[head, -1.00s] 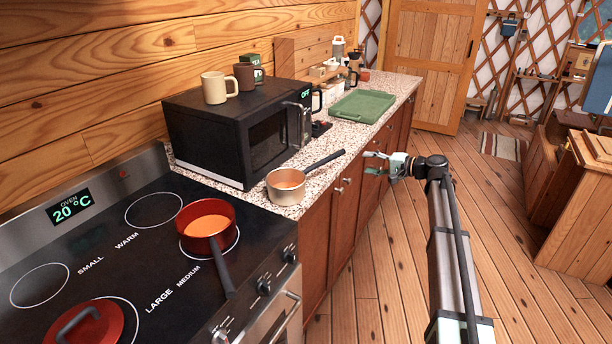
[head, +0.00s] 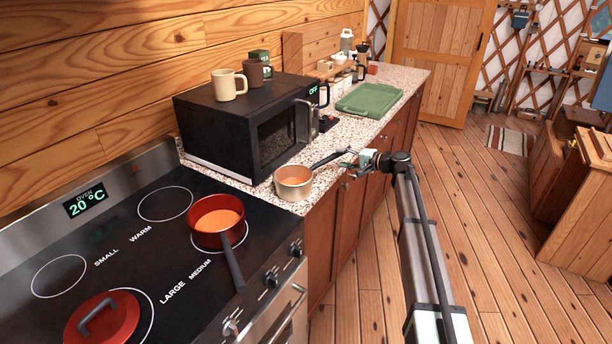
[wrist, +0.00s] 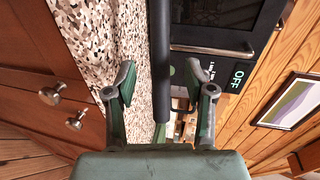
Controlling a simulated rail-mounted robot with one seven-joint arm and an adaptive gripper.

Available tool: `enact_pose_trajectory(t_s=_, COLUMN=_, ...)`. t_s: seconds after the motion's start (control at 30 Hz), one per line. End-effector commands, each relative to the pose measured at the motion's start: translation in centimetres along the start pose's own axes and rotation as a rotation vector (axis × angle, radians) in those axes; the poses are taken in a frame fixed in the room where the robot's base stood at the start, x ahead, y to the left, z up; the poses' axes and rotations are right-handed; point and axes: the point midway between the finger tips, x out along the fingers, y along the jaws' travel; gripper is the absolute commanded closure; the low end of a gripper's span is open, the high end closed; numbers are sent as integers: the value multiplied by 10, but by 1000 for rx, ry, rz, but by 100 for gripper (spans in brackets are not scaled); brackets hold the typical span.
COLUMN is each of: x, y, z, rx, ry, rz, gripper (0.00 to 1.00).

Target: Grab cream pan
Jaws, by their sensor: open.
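The cream pan (head: 294,184) stands upright on the speckled counter, in front of the microwave and close to the stove. Its dark handle (head: 330,158) points right and back, toward the counter's front edge. My gripper (head: 350,156) is open at the end of the handle. In the wrist view the dark handle (wrist: 160,60) runs down between the two open fingers of my gripper (wrist: 162,82), with a gap on each side. The pan's bowl is not seen in the wrist view.
The black microwave (head: 240,125) stands behind the pan, with a cream mug (head: 228,85) and a brown mug (head: 253,72) on top. A green tray (head: 366,101) lies farther along the counter. A red pan (head: 216,220) and a red lid (head: 102,318) are on the stove. The floor to the right is open.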

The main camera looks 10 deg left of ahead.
Motion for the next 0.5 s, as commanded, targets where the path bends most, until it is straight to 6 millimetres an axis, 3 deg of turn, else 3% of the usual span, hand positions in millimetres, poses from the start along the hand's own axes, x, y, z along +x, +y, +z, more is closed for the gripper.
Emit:
enact_pose_trajectory(t_s=0.23, x=34, y=-2, z=-4, rx=0, ry=-1, rz=1, gripper=46)
enact_pose_trajectory(t_s=0.5, x=41, y=0, z=-3, rx=0, ry=0, rz=0, gripper=46)
